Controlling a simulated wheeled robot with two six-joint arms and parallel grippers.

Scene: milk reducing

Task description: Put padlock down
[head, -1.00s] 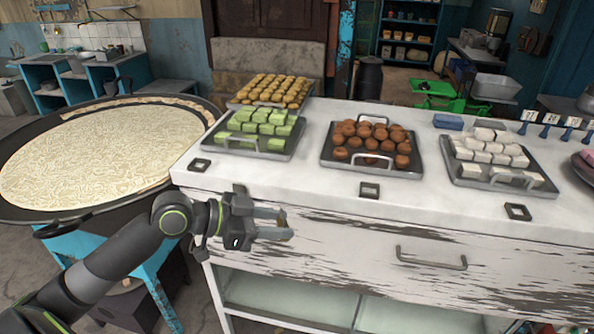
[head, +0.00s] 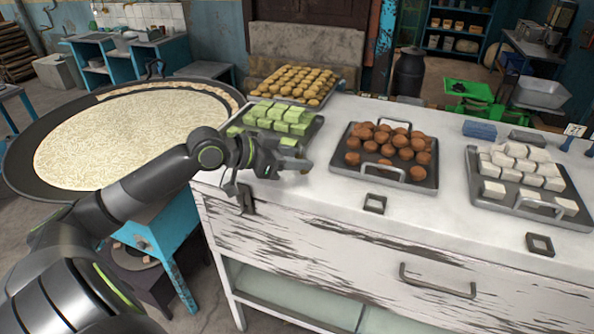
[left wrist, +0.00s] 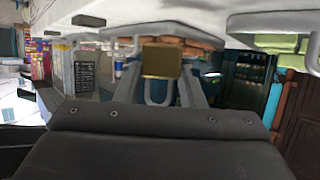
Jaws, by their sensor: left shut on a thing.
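The padlock (left wrist: 161,61) has a square brass body and a pale grey shackle. In the left wrist view it sits between the two fingers of my left gripper (head: 302,161), which is shut on it. In the head view this gripper is over the left part of the white counter (head: 310,187), just in front of the tray of green sweets (head: 283,122). The padlock is not clear there, and I cannot tell whether it touches the counter. My right gripper is not in view.
Trays of brown balls (head: 385,148) and white cubes (head: 522,168) stand further right on the counter. Small dark square frames (head: 374,204) lie along its front edge. A large round pan (head: 120,135) is at the left. Bare counter shows between the trays and the front edge.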

